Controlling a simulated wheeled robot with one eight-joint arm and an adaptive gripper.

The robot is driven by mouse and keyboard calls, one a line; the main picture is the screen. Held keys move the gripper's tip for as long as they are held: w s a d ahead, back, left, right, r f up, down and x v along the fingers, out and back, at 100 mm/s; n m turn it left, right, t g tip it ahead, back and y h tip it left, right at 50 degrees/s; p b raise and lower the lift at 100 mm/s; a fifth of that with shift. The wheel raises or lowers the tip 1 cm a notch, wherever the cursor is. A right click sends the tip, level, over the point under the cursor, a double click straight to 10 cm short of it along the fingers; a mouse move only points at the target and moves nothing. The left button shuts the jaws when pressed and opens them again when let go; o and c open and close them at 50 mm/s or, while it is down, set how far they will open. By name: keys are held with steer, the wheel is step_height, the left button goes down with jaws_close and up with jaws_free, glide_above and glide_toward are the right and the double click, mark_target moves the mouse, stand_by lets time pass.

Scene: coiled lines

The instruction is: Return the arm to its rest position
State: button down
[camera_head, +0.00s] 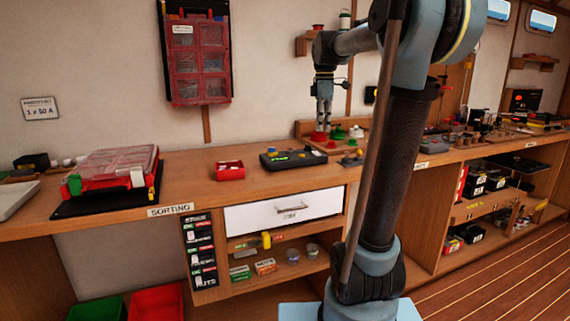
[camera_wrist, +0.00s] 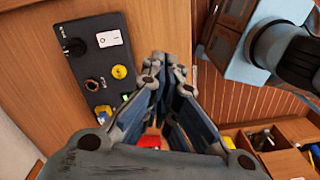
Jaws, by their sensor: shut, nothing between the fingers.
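My arm rises in front of the bench in the head view, with its elbow high and its forearm reaching left. My gripper (camera_head: 323,122) hangs fingers-down over the bench, close to a red knob-like part (camera_head: 318,136) and a green part (camera_head: 338,133). I cannot tell whether the fingertips touch the red part. In the wrist view my gripper (camera_wrist: 166,72) shows its fingers close together, shut with nothing held. A red thing (camera_wrist: 150,142) shows beyond the fingers, partly hidden by them.
A dark box (camera_head: 288,158) and a red bin (camera_head: 229,171) stand on the bench (camera_head: 190,181). A red-edged organizer case (camera_head: 113,167) sits at left. A wall case (camera_head: 198,55) hangs behind. The wrist view shows a black switch panel (camera_wrist: 100,60). Bench space left of the bin is clear.

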steer(key=s+d+f+m+t, duration=0.1)
steer(key=s+d+f+m, duration=0.1)
steer(key=s+f+m, duration=0.7)
steer(key=s+d+f+m+t, duration=0.1)
steer(key=s+f+m, duration=0.7)
steer(key=s+f, duration=1)
step_height(320, 180, down, 2)
steer(key=shift+s+d+f+m, duration=0.2)
steer(key=shift+d+m, duration=0.15)
steer(key=shift+m, duration=0.05)
steer(key=shift+w+f, duration=0.2)
steer(key=shift+w, duration=0.25)
